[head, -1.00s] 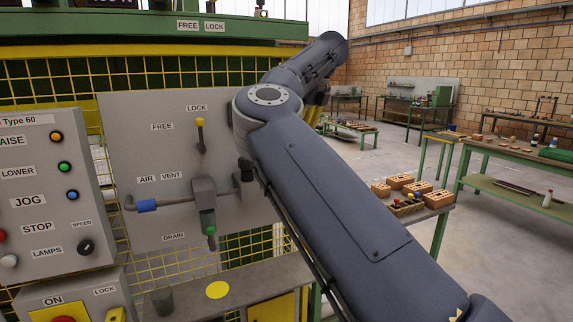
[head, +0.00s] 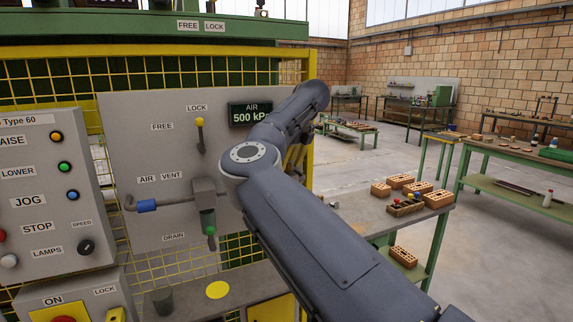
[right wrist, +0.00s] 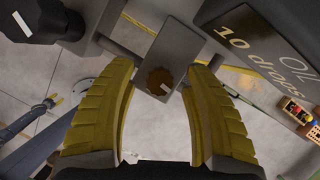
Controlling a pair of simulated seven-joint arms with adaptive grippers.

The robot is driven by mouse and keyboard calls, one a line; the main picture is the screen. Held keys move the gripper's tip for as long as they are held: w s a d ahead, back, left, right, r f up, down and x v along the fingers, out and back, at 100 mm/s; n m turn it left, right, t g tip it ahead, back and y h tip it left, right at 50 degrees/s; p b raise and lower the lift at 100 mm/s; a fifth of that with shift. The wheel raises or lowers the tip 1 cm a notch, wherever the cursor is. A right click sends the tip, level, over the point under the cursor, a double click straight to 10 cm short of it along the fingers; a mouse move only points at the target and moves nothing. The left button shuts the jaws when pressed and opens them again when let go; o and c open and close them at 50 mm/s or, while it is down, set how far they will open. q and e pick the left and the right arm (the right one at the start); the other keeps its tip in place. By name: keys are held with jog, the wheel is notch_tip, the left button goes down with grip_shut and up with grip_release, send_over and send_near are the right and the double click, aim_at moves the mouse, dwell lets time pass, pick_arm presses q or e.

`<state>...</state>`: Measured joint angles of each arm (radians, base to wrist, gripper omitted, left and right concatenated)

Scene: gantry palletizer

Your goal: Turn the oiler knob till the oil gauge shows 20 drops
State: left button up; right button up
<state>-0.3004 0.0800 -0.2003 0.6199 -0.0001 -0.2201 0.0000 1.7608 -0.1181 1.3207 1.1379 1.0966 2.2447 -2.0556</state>
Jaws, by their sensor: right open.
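In the right wrist view the oiler knob (right wrist: 160,81) is a small orange-brown disc with a white mark, set on a grey block. My right gripper (right wrist: 163,74) is open, its yellow fingers on either side of the knob with gaps showing. The oil gauge (right wrist: 262,42) is a dark box at the upper right reading "OIL 10 drops". In the head view my right arm hides the knob, the oil gauge and most of the gripper. A small yellow-tipped gripper, apparently my left (right wrist: 52,103), shows far off at the left of the wrist view; its jaws are unclear.
A black knob (right wrist: 42,20) with a white mark is at the wrist view's upper left. In the head view, the air gauge (head: 250,114) reads 500 kPa beside the grey panel (head: 125,120) with its yellow-tipped lever (head: 200,135). Bricks (head: 437,198) lie on a bench at right.

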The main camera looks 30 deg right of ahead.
jog(key=shift+c, duration=0.4)
grip_shut()
